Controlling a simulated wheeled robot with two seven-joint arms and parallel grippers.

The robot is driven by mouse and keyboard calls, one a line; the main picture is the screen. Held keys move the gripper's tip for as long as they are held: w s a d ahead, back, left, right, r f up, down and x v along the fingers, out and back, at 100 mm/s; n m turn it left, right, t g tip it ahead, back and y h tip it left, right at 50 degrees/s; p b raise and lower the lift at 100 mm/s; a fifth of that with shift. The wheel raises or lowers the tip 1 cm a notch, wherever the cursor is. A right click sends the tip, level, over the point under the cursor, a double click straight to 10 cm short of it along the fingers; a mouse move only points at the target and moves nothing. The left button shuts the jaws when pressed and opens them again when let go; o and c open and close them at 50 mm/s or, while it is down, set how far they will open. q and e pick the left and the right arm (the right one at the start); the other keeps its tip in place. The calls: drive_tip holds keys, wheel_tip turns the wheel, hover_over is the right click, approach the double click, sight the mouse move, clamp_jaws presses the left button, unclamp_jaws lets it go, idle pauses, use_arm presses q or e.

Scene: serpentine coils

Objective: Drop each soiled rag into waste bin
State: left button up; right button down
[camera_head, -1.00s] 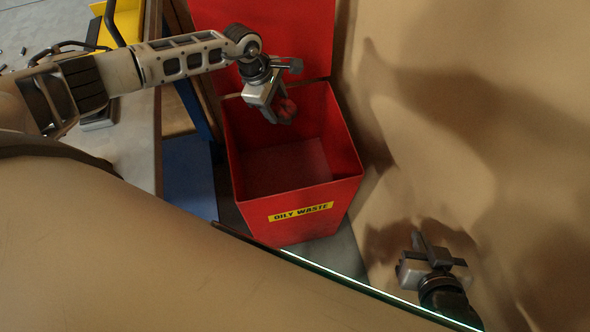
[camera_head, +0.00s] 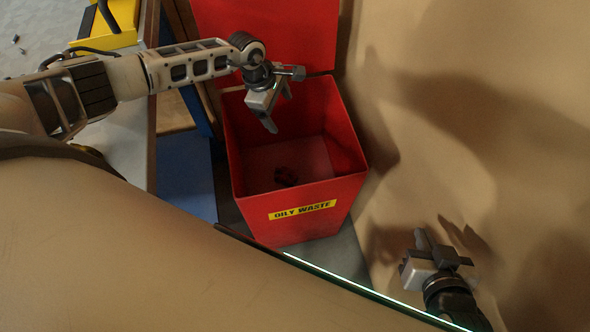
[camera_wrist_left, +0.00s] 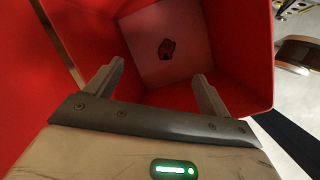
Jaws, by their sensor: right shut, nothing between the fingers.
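The red waste bin (camera_head: 300,192) with a yellow "OILY WASTE" label stands with its lid up. My right gripper (camera_head: 421,240) is at the lower right, away from the bin, shut and empty.
A tan wall (camera_head: 480,120) rises close to the bin's right side. A grey bench (camera_head: 128,140) stands left of the bin, with a yellow object (camera_head: 110,25) behind. A blue panel (camera_head: 185,175) lies between bench and bin.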

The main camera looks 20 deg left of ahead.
use_arm(q)
drive_tip(key=v, duration=1.6)
drive_tip(key=shift+a, duration=0.1)
